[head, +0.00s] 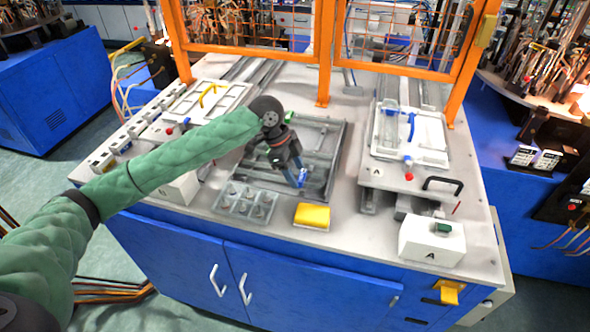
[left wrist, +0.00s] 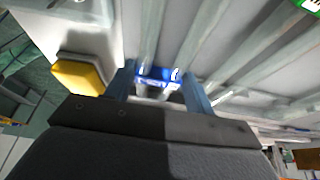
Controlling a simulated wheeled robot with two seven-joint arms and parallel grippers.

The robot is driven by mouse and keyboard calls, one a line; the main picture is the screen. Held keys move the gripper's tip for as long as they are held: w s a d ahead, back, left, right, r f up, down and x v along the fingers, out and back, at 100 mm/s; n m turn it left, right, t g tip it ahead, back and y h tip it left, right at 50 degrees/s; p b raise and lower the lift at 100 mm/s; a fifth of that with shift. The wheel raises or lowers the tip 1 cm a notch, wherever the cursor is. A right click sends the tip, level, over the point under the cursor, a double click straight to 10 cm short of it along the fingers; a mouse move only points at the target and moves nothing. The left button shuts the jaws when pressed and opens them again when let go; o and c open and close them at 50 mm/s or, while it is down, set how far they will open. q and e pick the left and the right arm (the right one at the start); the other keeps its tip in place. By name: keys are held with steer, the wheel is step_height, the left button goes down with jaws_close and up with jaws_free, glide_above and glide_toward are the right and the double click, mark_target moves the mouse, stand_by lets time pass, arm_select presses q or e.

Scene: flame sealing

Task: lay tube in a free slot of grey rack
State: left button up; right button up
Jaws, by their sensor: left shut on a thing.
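My left gripper (head: 296,182) reaches in from the left and points down over the front part of the grey rack. It is shut on a small tube with a blue band (head: 303,177). In the left wrist view the tube (left wrist: 155,74) lies crosswise between the two blue fingertips (left wrist: 160,85). The grey rack (head: 342,140) is a flat frame with parallel bars and gaps, in the middle of the bench. Its bars (left wrist: 205,45) also show in the left wrist view. My arm and gripper hide part of the rack. I cannot tell whether the tube touches it.
A yellow block (head: 312,216) and a grey tray of small parts (head: 245,200) sit in front of the rack. A white box marked A (head: 432,242) stands at the front right. White fixtures (head: 410,135) flank the rack, and an orange guard frame (head: 323,60) stands behind.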

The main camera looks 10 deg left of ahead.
steer(key=shift+d, duration=0.1)
arm_select(q)
steer(key=o, duration=1.1)
arm_select(e)
steer(key=shift+d, duration=0.25)
steer(key=shift+a, duration=0.2)
steer(key=shift+a, duration=0.1)
